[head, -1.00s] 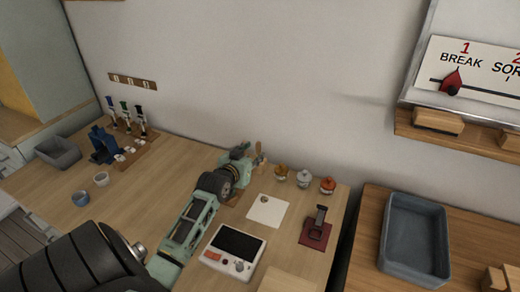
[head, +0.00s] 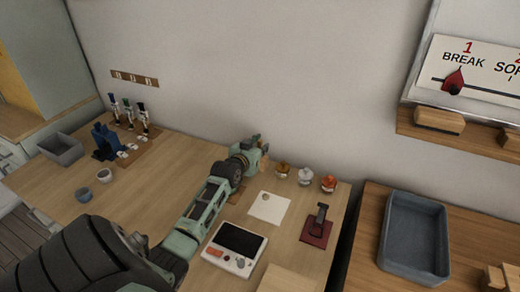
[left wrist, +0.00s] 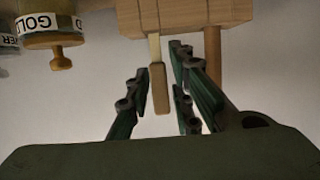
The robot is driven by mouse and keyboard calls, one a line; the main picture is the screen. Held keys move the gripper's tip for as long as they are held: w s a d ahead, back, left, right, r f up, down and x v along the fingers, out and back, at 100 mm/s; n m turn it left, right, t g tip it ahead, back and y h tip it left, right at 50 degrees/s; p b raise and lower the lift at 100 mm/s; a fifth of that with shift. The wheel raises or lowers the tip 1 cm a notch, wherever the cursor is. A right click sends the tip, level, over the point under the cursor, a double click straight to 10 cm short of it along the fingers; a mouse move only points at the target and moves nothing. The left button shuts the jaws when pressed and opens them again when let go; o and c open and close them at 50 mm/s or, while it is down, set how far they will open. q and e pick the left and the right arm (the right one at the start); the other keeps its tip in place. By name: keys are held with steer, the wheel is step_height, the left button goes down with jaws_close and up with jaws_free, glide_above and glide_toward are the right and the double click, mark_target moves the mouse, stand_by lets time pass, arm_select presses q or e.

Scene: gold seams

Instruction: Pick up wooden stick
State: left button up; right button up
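My left gripper (head: 257,147) reaches over the table to the back wall side, beside the small jars. In the left wrist view, it is open (left wrist: 162,92), with dark green fingers on either side of a wooden stick (left wrist: 160,88). The stick has a pale narrow part and a thicker brown end, and sits between the fingers with gaps visible. A wooden block (left wrist: 185,15) is at the top of that view, and the stick meets it. Another brown rod (left wrist: 213,55) is behind the right fingers. In the head view the gripper mostly hides the stick. My right gripper is not in view.
A jar labelled GOLD (left wrist: 48,25) is close left in the wrist view. Orange (head: 283,169), white (head: 305,176) and red-lidded jars (head: 328,183) stand right of the gripper. A white card (head: 268,208), a device with a screen (head: 234,247) and a dark red stand (head: 317,230) are nearer.

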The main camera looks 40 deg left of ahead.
arm_select(q)
steer(key=c, duration=0.3)
jaws_close()
steer(key=shift+r, duration=0.1)
